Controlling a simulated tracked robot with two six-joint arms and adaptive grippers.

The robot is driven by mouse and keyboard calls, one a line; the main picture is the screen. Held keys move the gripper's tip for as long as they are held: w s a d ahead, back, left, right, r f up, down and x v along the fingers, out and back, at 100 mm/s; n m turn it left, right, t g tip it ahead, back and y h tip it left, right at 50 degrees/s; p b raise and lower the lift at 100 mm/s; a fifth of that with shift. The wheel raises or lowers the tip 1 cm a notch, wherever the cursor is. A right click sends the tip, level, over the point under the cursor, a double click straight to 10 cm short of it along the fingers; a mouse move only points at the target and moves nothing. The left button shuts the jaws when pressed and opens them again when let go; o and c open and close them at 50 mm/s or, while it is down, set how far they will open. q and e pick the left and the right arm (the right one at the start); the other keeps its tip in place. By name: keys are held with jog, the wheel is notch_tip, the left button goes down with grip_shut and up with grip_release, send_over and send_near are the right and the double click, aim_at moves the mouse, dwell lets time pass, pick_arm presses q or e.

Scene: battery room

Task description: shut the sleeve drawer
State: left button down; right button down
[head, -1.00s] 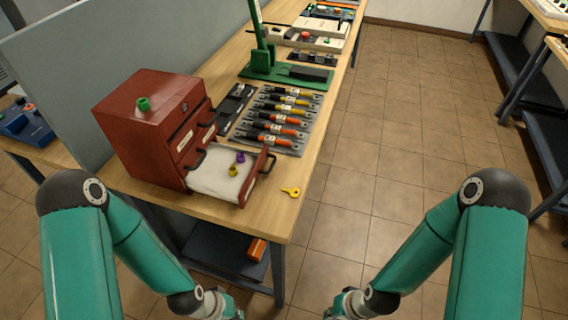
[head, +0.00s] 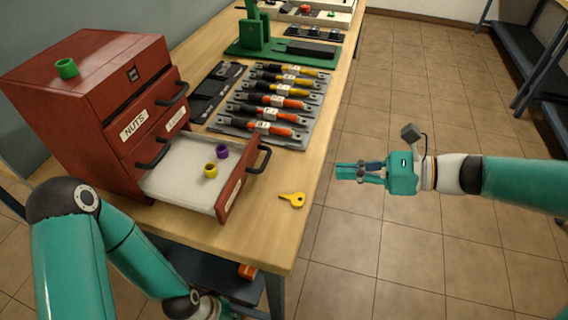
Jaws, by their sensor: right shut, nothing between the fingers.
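A red drawer cabinet (head: 80,90) stands on the wooden bench at the left. Its lowest drawer (head: 236,196) is pulled out toward the right, with a dark handle (head: 259,160) on its front. A yellow sleeve (head: 211,170) and a purple sleeve (head: 222,152) are in the drawer on its pale lining. My right gripper (head: 345,172) is shut and empty, over the floor to the right of the bench, apart from the drawer. My left arm comes in at the lower left; its gripper is cut off at the bottom edge and its jaws do not show clearly.
A yellow key (head: 291,199) lies on the bench right of the drawer. A green ring (head: 66,68) sits on the cabinet top. Several cables with orange and yellow sleeves lie on a grey rack (head: 305,125) behind the drawer.

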pick_arm(q)
jog(key=shift+w+d+f, duration=0.25)
jog(key=shift+w+f, duration=0.05)
jog(key=shift+f, duration=0.05)
pick_arm(e)
jog(key=shift+y, duration=0.3)
jog(key=x, duration=0.4)
jog(key=r+x, duration=0.1)
jog(key=x, duration=0.8)
jog(key=shift+w+a+r, duration=0.15)
jog(key=shift+w+a, duration=0.25)
jog(key=shift+a, duration=0.05)
